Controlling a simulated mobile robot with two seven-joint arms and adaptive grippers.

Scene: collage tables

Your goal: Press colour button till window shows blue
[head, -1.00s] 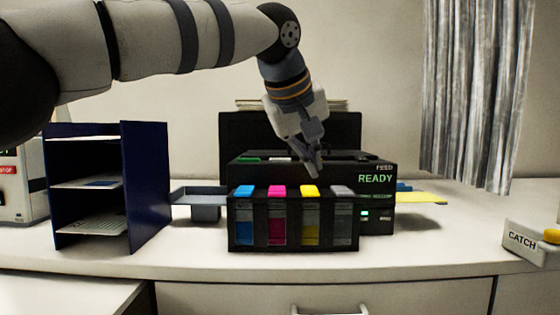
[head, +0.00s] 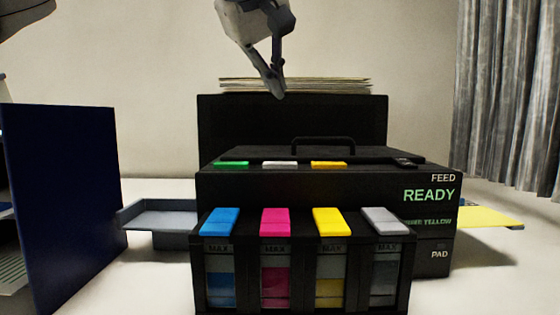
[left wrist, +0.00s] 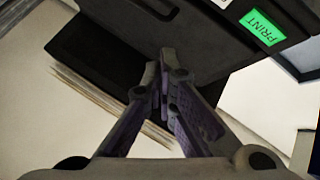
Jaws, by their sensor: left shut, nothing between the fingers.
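A black printer (head: 300,184) stands on the counter with green (head: 232,164), white (head: 280,164) and yellow (head: 328,164) buttons on its top. I cannot read which is the colour button in the head view. The green one reads PRINT in the left wrist view (left wrist: 262,27). A small window (head: 428,222) on the printer's front right shows partly legible green text ending in YELLOW. My left gripper (head: 277,92) is shut and empty, raised above the buttons and apart from them; its closed fingers also show in the left wrist view (left wrist: 164,75). My right gripper is out of view.
Blue, pink, yellow and grey-capped ink tanks (head: 300,250) stand at the printer's front. A dark upright panel (head: 290,120) rises behind, with stacked paper (head: 295,85). A yellow sheet (head: 488,216) sticks out right.

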